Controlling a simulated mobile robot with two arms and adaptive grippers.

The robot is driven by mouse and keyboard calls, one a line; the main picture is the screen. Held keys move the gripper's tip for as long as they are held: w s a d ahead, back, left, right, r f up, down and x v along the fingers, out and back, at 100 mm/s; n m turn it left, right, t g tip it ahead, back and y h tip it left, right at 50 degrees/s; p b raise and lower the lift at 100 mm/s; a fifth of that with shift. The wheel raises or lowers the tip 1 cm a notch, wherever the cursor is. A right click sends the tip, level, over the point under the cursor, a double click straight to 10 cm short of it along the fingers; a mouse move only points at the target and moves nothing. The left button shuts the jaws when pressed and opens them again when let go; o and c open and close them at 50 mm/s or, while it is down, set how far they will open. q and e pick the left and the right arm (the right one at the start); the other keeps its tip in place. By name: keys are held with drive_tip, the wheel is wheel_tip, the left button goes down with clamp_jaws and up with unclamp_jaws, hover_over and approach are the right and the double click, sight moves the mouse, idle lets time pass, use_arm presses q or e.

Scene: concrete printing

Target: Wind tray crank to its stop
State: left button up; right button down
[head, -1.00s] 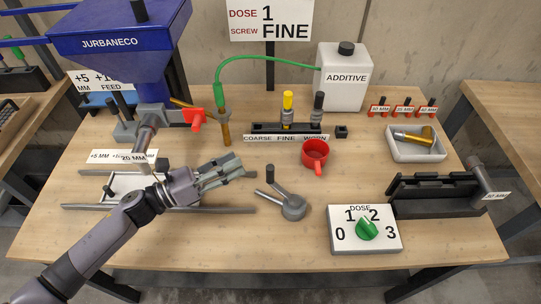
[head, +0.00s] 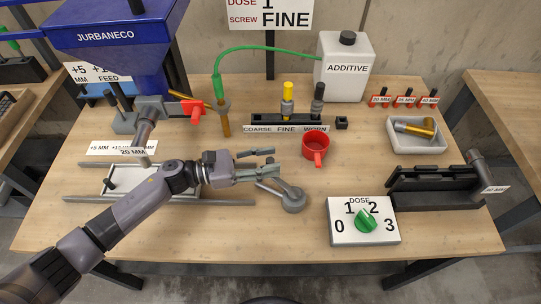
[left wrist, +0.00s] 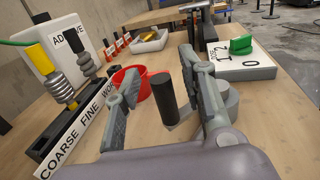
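The tray crank (head: 292,201) is a grey round hub with an arm, lying on the table left of the dose dial. Its upright black handle (left wrist: 163,98) stands between the two fingers in the left wrist view, and the grey hub (left wrist: 229,98) shows behind the right finger. My left gripper (head: 275,162) is open around the handle, with visible gaps at its sides. In the head view the fingers largely hide the handle. The white tray (head: 108,182) sits between metal rails at the left, partly behind my left arm. My right gripper is not in view.
A red mug (head: 315,147) stands just behind the crank. The dose dial box (head: 348,233) is to its right. A nozzle rack (head: 262,131) stands behind, and a black holder (head: 432,190) is further right. The table front below the crank is clear.

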use_arm(q)
drive_tip(key=shift+w+d, duration=0.15)
drive_tip(key=shift+d, duration=0.4)
clamp_jaws()
idle(0.5)
